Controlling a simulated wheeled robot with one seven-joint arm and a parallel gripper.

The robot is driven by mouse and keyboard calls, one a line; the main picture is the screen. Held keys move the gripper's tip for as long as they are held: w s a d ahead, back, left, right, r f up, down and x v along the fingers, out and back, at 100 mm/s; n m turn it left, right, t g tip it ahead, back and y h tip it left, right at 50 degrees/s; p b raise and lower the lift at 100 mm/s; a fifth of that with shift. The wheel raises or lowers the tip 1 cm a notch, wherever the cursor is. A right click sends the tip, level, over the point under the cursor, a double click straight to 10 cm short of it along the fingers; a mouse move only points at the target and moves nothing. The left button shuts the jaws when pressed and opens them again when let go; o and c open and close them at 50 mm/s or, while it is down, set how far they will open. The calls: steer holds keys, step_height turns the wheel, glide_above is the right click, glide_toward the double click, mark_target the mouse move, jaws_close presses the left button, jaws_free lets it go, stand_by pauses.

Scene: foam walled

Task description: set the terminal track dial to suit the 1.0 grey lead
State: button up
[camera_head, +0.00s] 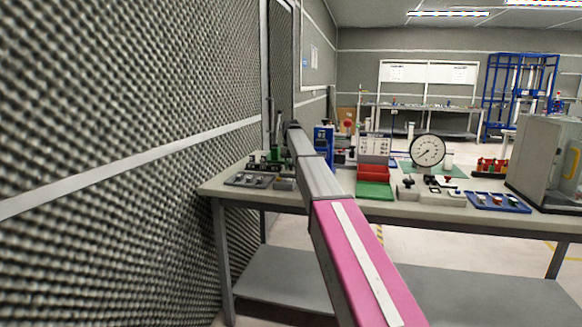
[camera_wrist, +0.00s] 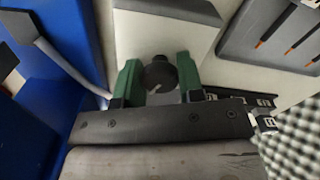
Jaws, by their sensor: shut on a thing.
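In the wrist view, a round black dial (camera_wrist: 160,76) with a short pale pointer line stands on a light-faced block (camera_wrist: 165,25). My gripper (camera_wrist: 159,64) has its two green fingers on either side of the dial, shut on it. The pointer slants across the dial; no scale marks are readable.
A grey tray (camera_wrist: 235,45) with dark, orange-tipped leads lies right of the block. A blue housing (camera_wrist: 35,120) stands close on the left. The head view shows the workbench (camera_head: 395,208) with a dial gauge (camera_head: 427,150), and a foam wall (camera_head: 130,120) close left.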

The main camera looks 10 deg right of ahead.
steer(key=shift+m, duration=2)
steer(key=o, duration=0.9)
steer(key=shift+r, duration=0.15)
step_height(320, 180, up, 10)
steer(key=shift+f, duration=0.1)
steer(key=shift+r, duration=0.4)
